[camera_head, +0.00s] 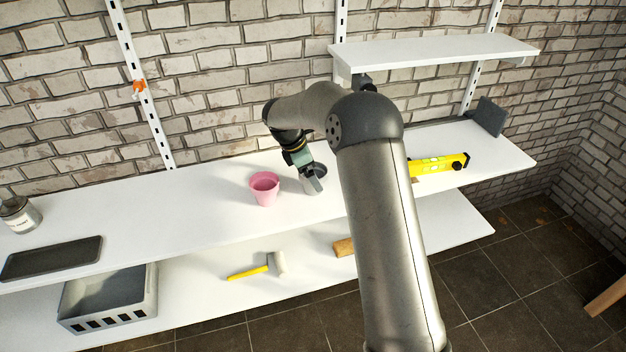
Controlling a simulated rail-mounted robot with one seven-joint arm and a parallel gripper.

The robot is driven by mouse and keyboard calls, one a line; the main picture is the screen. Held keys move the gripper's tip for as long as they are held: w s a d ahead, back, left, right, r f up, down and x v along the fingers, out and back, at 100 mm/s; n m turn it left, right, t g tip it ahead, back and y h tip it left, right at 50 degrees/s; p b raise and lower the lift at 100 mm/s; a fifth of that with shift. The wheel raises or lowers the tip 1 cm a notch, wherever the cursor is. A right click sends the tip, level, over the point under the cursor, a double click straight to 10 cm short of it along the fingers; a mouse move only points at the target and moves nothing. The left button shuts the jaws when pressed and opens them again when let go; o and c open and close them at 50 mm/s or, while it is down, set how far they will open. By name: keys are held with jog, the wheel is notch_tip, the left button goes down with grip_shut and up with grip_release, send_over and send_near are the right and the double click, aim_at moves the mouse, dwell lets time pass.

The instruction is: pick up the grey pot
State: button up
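The grey pot (310,187) stands on the upper white shelf, just right of a pink pot (264,188). My gripper (313,182) points down at the grey pot, and its finger overlaps the pot in this view. The gripper and arm hide part of the pot. I cannot tell whether the fingers are around the pot, touching it or just in front of it. The finger spacing is not clear from here.
A yellow spirit level (437,165) lies to the right behind my arm. A dark tray (52,258) and a jar (19,214) are at the left. A mallet (262,267) and a grey crate (108,300) are on the lower shelf. A small white shelf (435,52) overhangs at upper right.

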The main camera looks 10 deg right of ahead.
jog(key=shift+x, duration=1.5)
jog(key=shift+d, duration=0.1)
jog(key=c, duration=1.1)
jog(key=shift+r, duration=0.1)
jog(key=shift+r, duration=0.1)
